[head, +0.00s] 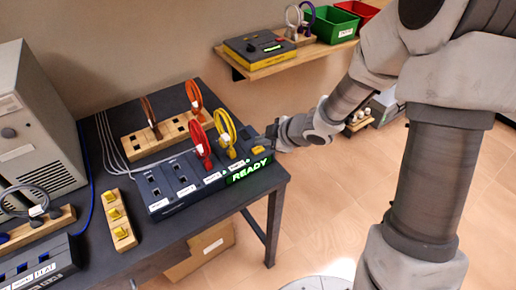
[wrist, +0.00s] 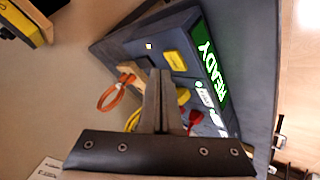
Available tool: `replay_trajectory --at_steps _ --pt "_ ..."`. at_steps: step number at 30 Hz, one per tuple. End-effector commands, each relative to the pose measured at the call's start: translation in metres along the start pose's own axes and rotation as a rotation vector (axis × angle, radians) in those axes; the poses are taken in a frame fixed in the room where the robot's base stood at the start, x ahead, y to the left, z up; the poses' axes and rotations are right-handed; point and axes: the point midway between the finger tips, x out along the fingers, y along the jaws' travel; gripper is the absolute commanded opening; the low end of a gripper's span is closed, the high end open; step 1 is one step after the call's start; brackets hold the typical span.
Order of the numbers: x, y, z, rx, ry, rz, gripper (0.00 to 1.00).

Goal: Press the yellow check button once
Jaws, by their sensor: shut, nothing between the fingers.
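The yellow check button (head: 260,149) is on the right end of a dark panel box (head: 181,203), behind a lit green READY display (head: 250,171). In the wrist view the rectangular yellow button (wrist: 177,61) lies on the panel beside the READY display (wrist: 212,68). My gripper (head: 271,131) is at the panel's right end, close to the button. In the wrist view my gripper's fingers (wrist: 159,72) are shut and empty, with their tips just beside the button. I cannot tell whether they touch the panel.
Red (head: 201,146) and yellow (head: 226,135) looped cables stand plugged into the panel, left of the button. An orange cable (head: 194,97) stands on a wooden socket block behind. A wooden strip with yellow pieces (head: 118,218) lies at left. A shelf (head: 268,69) is on the wall.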

Motion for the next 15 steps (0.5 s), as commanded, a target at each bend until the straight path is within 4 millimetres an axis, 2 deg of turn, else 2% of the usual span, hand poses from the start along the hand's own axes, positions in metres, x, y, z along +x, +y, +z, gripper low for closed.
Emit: replay_trajectory --at_steps 15 --pt "0.0062 -0.0045 0.0045 0.000 0.000 0.000 0.00"
